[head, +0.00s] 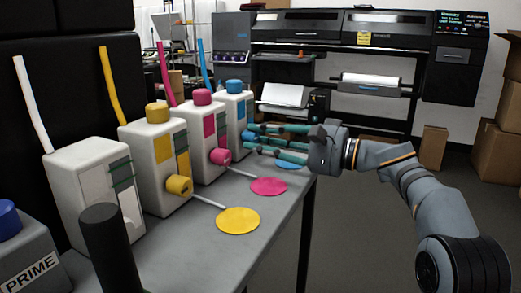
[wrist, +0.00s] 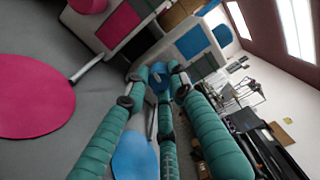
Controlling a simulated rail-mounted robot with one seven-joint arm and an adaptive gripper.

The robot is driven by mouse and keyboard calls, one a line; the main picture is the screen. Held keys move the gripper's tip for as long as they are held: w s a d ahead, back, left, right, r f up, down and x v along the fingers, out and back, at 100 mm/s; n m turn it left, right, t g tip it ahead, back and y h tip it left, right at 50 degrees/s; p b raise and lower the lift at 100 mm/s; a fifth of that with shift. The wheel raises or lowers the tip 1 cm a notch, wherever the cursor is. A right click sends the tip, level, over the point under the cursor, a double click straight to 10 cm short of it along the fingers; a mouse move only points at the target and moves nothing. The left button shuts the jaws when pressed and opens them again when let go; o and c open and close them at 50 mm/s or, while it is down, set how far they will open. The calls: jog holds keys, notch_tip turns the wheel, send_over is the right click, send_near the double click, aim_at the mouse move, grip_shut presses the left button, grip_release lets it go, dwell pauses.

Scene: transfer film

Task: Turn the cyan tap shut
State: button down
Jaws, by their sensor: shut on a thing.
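The cyan tap (wrist: 157,82) shows in the wrist view between the fingertips of my gripper (wrist: 158,76). The fingers close around it from several sides and hide much of it. In the head view my gripper (head: 258,137) reaches in from the right, its green fingers at the front of the white cyan-ink unit (head: 237,108). Only small blue parts show there among the fingers. The tap's exact turn angle cannot be told. A cyan disc (head: 289,164) lies on the table below the gripper and also shows in the wrist view (wrist: 134,157).
The magenta tap (head: 220,156) and magenta disc (head: 269,187) are close on the left. The yellow tap (head: 179,185) and yellow disc (head: 238,221) are nearer. A dark cylinder (head: 108,250) stands in front. A large printer (head: 345,50) is behind. The floor right of the table is open.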

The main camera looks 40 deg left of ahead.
jog(key=shift+w+n+b, duration=0.15)
jog(key=shift+n+b, duration=0.45)
jog(key=shift+n, duration=0.5)
jog(key=shift+d+r, duration=0.1)
jog(key=c, duration=1.7)
grip_release()
jog(key=shift+w, duration=0.1)
jog(key=shift+o, duration=1.2)
jog(key=d, duration=0.4)
jog(key=w+d, duration=0.1)
jog(key=d, duration=0.6)
jog(key=shift+w+d, duration=0.35)
